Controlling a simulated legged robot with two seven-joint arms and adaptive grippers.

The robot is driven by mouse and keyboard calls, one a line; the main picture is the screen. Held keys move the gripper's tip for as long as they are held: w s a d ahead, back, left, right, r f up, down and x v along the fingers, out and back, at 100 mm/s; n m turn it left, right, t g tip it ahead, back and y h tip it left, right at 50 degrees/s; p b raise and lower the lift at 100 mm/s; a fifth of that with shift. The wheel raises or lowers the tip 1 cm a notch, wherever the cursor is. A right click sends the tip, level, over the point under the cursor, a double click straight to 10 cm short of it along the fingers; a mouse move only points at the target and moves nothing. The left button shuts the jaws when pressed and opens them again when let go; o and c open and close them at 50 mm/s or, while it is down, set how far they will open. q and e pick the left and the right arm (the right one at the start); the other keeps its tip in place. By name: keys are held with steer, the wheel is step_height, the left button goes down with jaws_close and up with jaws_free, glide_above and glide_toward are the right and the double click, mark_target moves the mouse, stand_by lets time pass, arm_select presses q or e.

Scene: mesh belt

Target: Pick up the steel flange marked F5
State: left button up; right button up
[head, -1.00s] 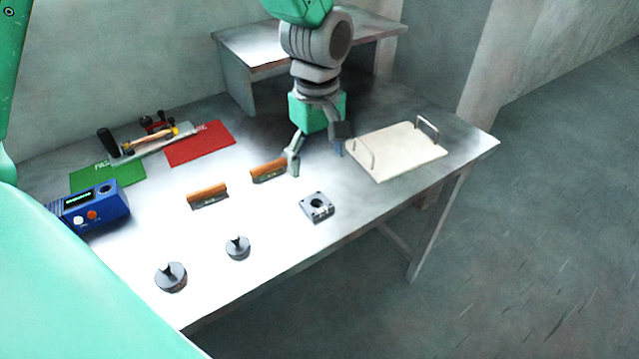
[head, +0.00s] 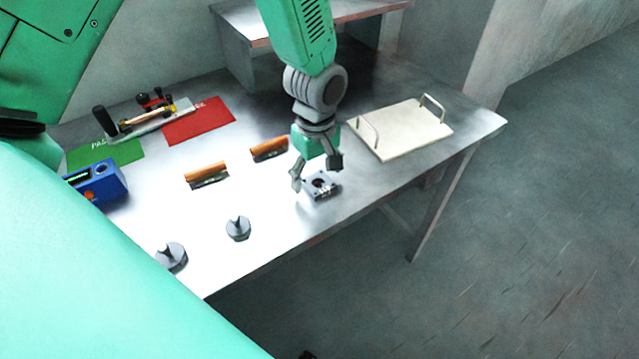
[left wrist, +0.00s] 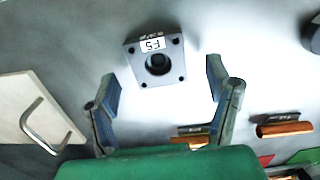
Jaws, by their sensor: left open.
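The steel flange (head: 325,193) is a square grey block with a round centre hole and corner holes, lying on the metal table near its front edge. In the left wrist view the flange (left wrist: 137,66) shows a white F5 label, upside down. My left gripper (head: 316,177) is open and empty, pointing down just above and behind the flange. In the left wrist view its two fingers (left wrist: 162,88) are spread wide, with the flange beyond their tips, apart from both.
A cream tray (head: 400,132) with two handles lies right of the flange. A blue device (head: 100,183), green mat (head: 125,152) and red mat (head: 205,122) are farther left.

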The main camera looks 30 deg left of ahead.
arm_select(q)
steer(key=shift+w+a+f, duration=0.1)
steer(key=shift+a+f, duration=0.05)
steer(key=shift+f, duration=0.4)
steer(key=shift+w+a+f, duration=0.1)
steer(key=shift+f, duration=0.45)
steer(key=shift+s+d+r, duration=0.15)
steer(key=shift+d, duration=0.1)
steer(key=shift+c, duration=0.9)
steer(key=shift+d, duration=0.25)
steer(key=c, duration=1.4)
steer(key=shift+o, duration=0.2)
steer(key=shift+a, duration=0.15)
